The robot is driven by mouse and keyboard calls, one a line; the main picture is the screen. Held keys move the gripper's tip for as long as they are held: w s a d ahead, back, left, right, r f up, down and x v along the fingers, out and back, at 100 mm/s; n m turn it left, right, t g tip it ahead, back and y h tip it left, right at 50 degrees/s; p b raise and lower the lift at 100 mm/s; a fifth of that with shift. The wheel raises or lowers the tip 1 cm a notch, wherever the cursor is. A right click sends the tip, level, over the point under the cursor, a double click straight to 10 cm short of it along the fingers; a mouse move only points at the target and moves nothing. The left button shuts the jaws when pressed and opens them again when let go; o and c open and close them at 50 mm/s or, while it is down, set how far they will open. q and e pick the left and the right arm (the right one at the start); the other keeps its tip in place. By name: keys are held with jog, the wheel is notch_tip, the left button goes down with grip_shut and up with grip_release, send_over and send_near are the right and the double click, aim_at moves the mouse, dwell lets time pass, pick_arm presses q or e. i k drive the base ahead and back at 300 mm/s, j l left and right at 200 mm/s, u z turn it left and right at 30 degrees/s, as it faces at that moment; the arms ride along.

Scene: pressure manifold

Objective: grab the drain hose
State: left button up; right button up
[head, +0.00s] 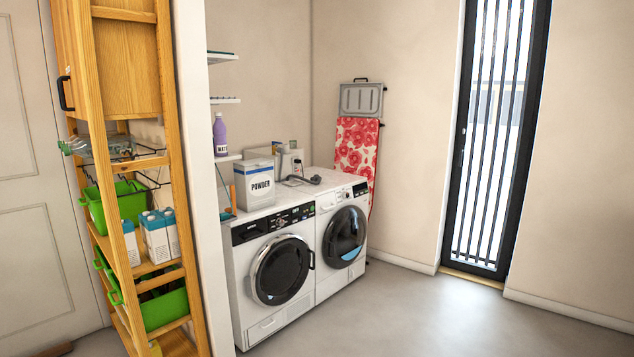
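A small dark grey, bent object (303,180) lies on top of the white machines near their back, beside the powder box. It may be the drain hose, but it is too small to tell for sure. The left washing machine (247,318) and the right machine (327,278) stand side by side against the wall, with their round doors shut. Neither of my grippers is in view.
A white powder box (255,186) stands on the left machine. A wooden shelf unit (100,130) with green crates (167,309) stands at the left, beside a wall end. A red floral ironing board (356,147) leans in the corner. The grey floor (430,315) is clear.

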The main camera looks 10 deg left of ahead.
aim_at(316, 177)
jog(key=i+z, duration=0.15)
jog(key=i, duration=3.7)
